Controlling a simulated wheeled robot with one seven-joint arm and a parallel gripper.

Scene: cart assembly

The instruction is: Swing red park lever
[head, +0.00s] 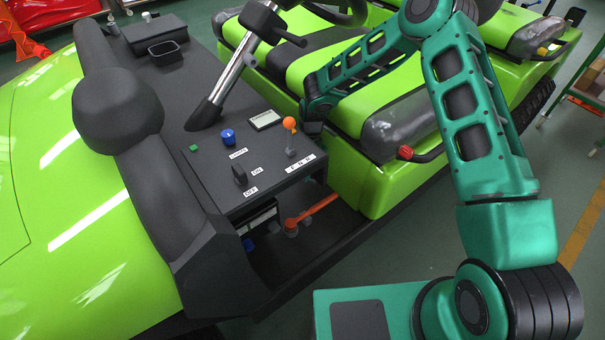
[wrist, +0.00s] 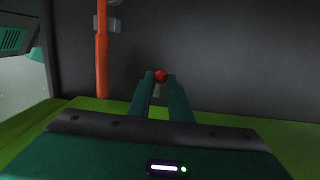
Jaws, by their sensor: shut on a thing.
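The red park lever shows in the wrist view as a small round red knob (wrist: 161,76) with a short pale stem under it. My gripper (wrist: 161,80) has its two green fingers on either side of the knob, closed on it. The knob stands out against a dark grey surface. In the head view, I cannot make out this knob or my fingertips; my wrist end is by the right edge of the dark control console (head: 225,175), in front of the green seat base.
An orange-red bar (head: 312,212) lies in the footwell; it shows upright left of my fingers in the wrist view (wrist: 102,55). An orange-knobbed lever (head: 289,123) and a blue knob (head: 228,136) stand on the console. A red-tipped handle (head: 405,152) sits beside the seat.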

